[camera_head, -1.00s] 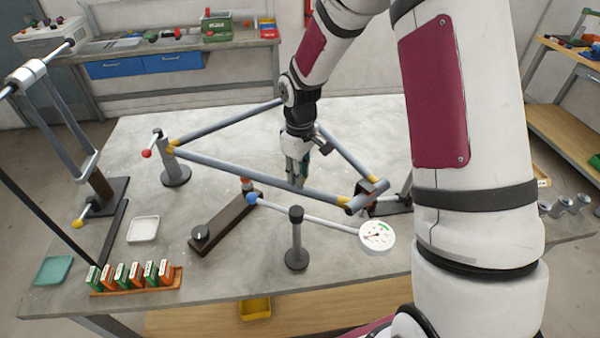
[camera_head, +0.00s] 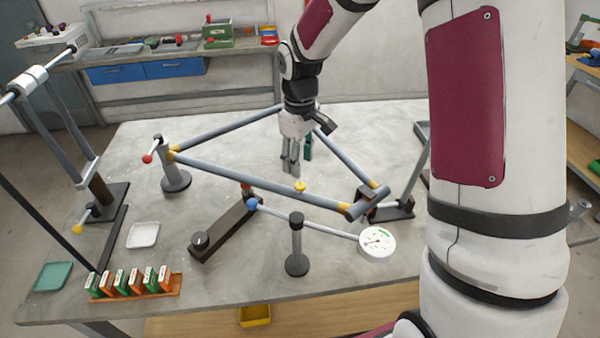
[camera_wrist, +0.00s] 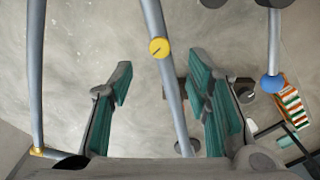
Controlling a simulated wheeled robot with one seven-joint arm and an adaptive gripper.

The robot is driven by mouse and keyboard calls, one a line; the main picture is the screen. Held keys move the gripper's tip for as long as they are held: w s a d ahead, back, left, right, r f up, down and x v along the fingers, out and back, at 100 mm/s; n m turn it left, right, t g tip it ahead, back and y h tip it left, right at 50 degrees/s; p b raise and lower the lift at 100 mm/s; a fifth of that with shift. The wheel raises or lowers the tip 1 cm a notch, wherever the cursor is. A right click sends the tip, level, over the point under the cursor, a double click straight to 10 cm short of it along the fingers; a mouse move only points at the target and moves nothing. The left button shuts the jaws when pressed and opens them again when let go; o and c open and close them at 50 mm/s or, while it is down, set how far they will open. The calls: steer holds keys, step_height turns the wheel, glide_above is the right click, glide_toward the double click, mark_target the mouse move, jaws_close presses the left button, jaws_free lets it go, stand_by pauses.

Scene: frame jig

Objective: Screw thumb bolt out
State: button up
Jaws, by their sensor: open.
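A yellow round knob, which looks like the thumb bolt (camera_head: 300,187), sits on the near long grey tube of the triangular frame (camera_head: 240,176). In the wrist view the thumb bolt (camera_wrist: 159,47) shows as a yellow disc with a dark mark on its face, on the tube. My gripper (camera_head: 291,168) is open and empty, behind and above the near tube and apart from the bolt. In the wrist view its two green-padded fingers (camera_wrist: 160,78) stand wide apart, with the tube running between them and the bolt beyond the tips.
A dial gauge (camera_head: 377,242) on a post-held rod with a blue ball (camera_head: 252,204) stands in front of the frame. A red-knobbed stand (camera_head: 175,178) holds the left corner. A white tray (camera_head: 143,235), teal tray (camera_head: 52,276) and rack of small boxes (camera_head: 135,290) lie left.

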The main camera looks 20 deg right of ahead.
step_height(320, 180, up, 5)
steer(key=shift+f, duration=0.1)
stand_by(0.6)
steer(key=s+r+m+t, duration=0.3)
steer(key=s+r, duration=0.9)
steer(key=r, duration=0.1)
steer(key=s+r+m+t, duration=0.2)
steer(key=s+m, duration=0.2)
steer(key=s, duration=0.8)
steer(key=shift+s+t+b, duration=0.2)
steer(key=shift+t+b, duration=0.1)
steer(key=shift+b, duration=0.15)
steer(key=shift+a, duration=0.1)
steer(key=shift+c, duration=0.5)
